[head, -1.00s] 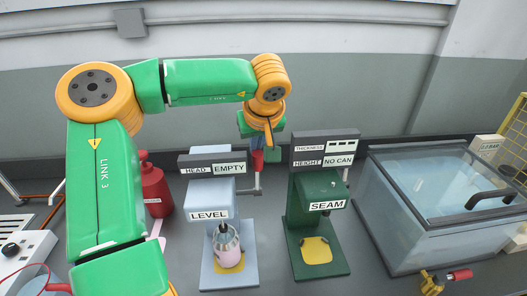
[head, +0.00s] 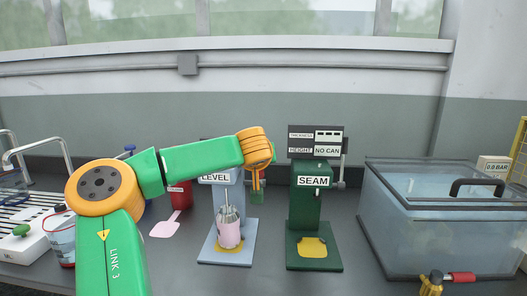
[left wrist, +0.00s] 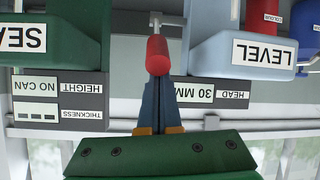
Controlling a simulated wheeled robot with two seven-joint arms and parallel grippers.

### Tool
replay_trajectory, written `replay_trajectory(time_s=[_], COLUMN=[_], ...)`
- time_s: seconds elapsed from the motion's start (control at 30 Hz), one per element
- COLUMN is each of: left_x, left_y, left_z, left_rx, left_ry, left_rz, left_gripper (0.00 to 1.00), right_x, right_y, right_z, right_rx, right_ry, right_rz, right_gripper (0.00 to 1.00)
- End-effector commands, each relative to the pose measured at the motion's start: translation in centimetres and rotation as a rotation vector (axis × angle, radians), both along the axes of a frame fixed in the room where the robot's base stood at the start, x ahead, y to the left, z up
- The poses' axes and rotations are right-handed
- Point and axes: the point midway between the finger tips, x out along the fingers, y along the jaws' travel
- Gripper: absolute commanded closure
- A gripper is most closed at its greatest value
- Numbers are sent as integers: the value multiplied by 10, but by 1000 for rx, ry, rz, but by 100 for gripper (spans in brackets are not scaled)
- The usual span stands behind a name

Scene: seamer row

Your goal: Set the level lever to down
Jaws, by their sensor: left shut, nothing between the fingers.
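The LEVEL station (head: 236,192) stands left of centre in the head view, with a pink can (head: 229,234) under its head. The level lever shows in the left wrist view as a red knob (left wrist: 157,52) pointing toward the camera, on a grey stem; that view is upside down. In the head view my arm hides the lever. My left gripper (left wrist: 158,80) is shut and empty, its blue fingertips touching or very close to the knob, on its upper side. In the head view the gripper (head: 257,196) is right of the station. The lever's exact angle is unclear.
The green SEAM station (head: 305,205) stands close to the right, with its own side lever (head: 342,170). A clear lidded tank (head: 440,225) is further right. A red container (head: 179,195) and pink scoop (head: 165,227) lie left.

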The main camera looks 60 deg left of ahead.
Motion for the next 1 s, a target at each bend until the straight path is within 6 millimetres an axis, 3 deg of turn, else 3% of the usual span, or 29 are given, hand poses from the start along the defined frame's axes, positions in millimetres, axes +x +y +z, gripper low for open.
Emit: replay_trajectory(time_s=[0.2, 0.73, 1.0], left_x=[-1, -2, -2], left_y=[-1, -2, -2], left_z=[-6, -9, 16], left_rx=[-1, -9, -6], left_ry=[1, 8, 4], left_rz=[1, 0, 0], left_gripper=[100, 100, 100], right_x=[0, 0, 0], right_y=[0, -5, -6], right_z=[-10, -11, 12], right_rx=[1, -8, -11], right_ry=[0, -1, 0], right_rz=[1, 3, 3], right_gripper=[50, 50, 50])
